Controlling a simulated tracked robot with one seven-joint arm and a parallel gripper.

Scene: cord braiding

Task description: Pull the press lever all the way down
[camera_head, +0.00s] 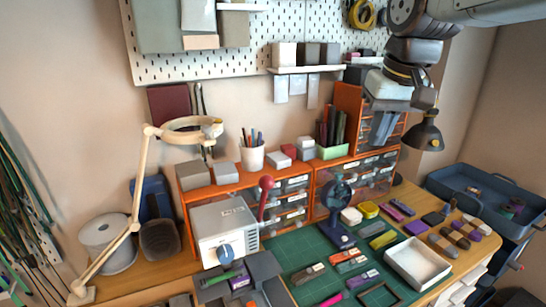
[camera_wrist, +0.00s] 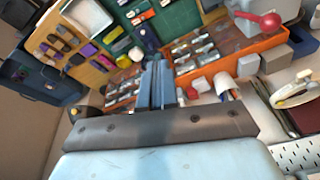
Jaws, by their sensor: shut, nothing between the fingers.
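A lever with a red ball knob (camera_head: 266,183) stands raised at the right side of a white box-shaped machine (camera_head: 224,228) with a blue dial. The red knob also shows at the upper right of the wrist view (camera_wrist: 269,21), beside the white machine (camera_wrist: 238,17). A dark blue bench press (camera_head: 337,205) stands on the green mat, right of the lever. My gripper (camera_head: 377,138) is high at the upper right in the head view, in front of the orange shelf and well away from the lever. Its fingers (camera_wrist: 155,80) are shut and empty.
Orange drawer units (camera_head: 308,188) stand behind the mat (camera_head: 295,252). A pen cup (camera_head: 250,158) and grey boxes sit on top. A cream lamp arm (camera_head: 140,185) rises at the left. A white tray (camera_head: 418,283) and several small blocks lie at the right. A dark lamp (camera_head: 424,134) hangs near my gripper.

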